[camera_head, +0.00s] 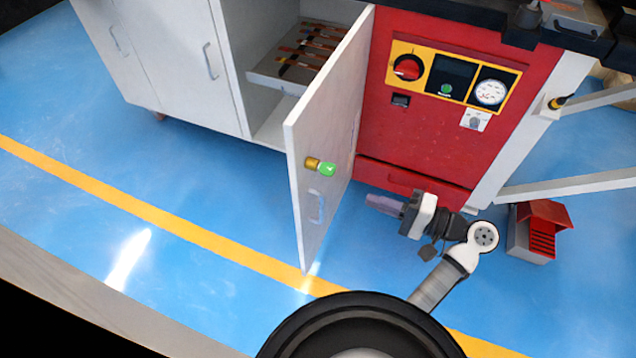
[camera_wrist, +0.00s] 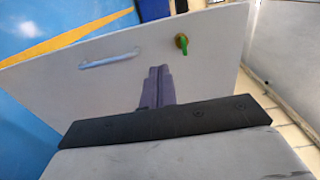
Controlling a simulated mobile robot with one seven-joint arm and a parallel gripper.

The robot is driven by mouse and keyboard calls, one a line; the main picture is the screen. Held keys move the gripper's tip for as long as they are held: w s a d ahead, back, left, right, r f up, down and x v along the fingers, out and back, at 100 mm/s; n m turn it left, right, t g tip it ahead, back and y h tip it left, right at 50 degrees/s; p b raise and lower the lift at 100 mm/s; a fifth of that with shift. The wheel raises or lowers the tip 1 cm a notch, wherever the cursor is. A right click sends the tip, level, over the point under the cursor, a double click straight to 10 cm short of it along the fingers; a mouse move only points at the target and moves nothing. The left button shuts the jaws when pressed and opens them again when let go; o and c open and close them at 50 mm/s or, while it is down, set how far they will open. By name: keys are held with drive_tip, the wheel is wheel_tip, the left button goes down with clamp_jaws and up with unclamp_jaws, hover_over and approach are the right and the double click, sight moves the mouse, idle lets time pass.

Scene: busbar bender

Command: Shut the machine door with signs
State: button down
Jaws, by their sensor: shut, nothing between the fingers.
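The white cabinet door (camera_head: 335,130) stands open, swung out from the cabinet beside the red panel. Its outer face carries a grey handle (camera_head: 316,206) and small yellow and green round parts (camera_head: 320,166) near the free edge. In the wrist view the door (camera_wrist: 225,70) fills the upper middle, with the handle (camera_wrist: 110,57) at left and the green part (camera_wrist: 182,43) at right. My gripper (camera_head: 372,201) is right of the door, on its outer-face side, fingers pointing at it. In the wrist view the gripper (camera_wrist: 157,72) is shut and empty before the door; contact cannot be told.
The open cabinet holds a tray (camera_head: 290,85) with several bars. A red control panel (camera_head: 440,150) with knob, screen and gauge stands behind my gripper. A red and grey box (camera_head: 540,232) sits on the floor at right. Blue floor (camera_head: 180,200) left of the door is clear.

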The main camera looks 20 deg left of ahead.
drive_tip(key=p, duration=0.2)
approach(304, 179)
drive_tip(key=a, duration=0.7)
drive_tip(key=shift+w+f, duration=0.15)
drive_tip(key=shift+w, duration=0.1)
